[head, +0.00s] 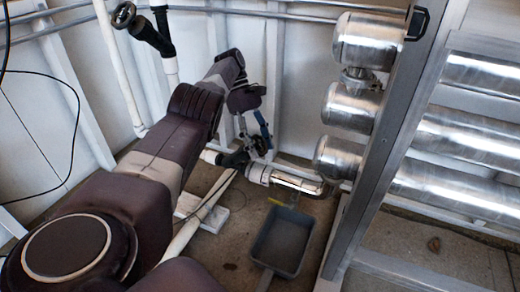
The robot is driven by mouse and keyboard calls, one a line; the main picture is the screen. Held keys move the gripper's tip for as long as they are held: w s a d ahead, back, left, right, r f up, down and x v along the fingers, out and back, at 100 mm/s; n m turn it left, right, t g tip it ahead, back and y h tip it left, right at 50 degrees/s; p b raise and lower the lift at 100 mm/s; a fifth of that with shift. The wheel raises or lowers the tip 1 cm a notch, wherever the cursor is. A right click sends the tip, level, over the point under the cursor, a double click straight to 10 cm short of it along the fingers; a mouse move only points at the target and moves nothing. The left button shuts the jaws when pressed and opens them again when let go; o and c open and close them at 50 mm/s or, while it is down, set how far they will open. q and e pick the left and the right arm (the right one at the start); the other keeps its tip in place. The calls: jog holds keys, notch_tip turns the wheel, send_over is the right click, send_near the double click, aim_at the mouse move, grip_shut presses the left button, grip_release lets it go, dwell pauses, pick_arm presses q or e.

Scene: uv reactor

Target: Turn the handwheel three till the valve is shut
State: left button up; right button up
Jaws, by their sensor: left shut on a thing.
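A small dark handwheel (260,147) sits on a low valve at the pipe near the floor, in the middle of the head view. My left arm reaches in from the lower left. Its gripper (254,135) points down at this handwheel and is shut on it. The fingers partly cover the wheel, so how far it is turned cannot be told. Another dark handwheel (123,14) is on a black valve at the upper left, away from the gripper. No number shows on either wheel. My right gripper is not in view.
A grey dustpan-like tray (282,242) lies on the floor below the valve. Shiny metal cylinders (360,108) and a grey frame post (390,135) stand to the right. White wall panels and pipes close off the back. A thin black cable (75,120) hangs at left.

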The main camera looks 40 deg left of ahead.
pick_arm(q)
jog(key=shift+w+d+r, duration=0.15)
jog(key=shift+w+r, duration=0.1)
jog(key=shift+w, duration=0.2)
jog(key=o, duration=1)
jog(key=shift+d+f, duration=0.1)
jog(key=shift+s+f, duration=0.1)
